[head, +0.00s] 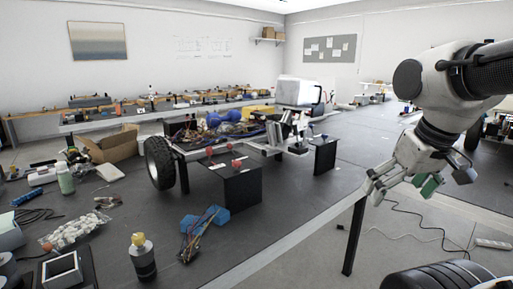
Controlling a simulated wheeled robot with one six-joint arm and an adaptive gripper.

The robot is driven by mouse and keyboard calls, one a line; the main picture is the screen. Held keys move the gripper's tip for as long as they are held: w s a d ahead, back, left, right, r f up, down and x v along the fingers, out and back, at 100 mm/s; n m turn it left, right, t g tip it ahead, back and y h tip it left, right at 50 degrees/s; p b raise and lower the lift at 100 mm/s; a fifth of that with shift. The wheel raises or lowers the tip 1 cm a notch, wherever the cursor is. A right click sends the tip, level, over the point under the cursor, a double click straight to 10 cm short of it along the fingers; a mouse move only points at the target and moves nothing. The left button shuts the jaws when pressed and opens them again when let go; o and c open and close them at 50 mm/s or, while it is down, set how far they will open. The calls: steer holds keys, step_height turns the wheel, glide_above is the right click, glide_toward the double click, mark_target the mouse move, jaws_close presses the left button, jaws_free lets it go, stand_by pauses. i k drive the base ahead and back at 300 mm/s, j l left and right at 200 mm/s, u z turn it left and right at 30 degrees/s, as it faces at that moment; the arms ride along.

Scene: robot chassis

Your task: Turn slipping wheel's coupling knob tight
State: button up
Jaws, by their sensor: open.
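A robot chassis (225,132) with a tangle of wires on top stands on the dark table, propped on black blocks. A large black wheel (160,162) is at its left near corner. Small red knobs show near the front black block (235,185): one knob (237,163) above the block, another (209,151) to its left. I cannot tell which knob is the slipping wheel's coupling. My gripper (378,188) is open and empty, off the table's right edge, well apart from the chassis. A green part (430,186) shows beside the fingers.
A cardboard box (112,145) is behind the wheel. A table leg (354,235) and floor cables are below my gripper.

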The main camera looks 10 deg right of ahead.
mark_target(236, 162)
steer(key=i+l+u, duration=0.1)
steer(key=i+u, duration=0.2)
steer(key=u, duration=0.15)
steer(key=i+l+u, duration=0.25)
steer(key=u, duration=0.25)
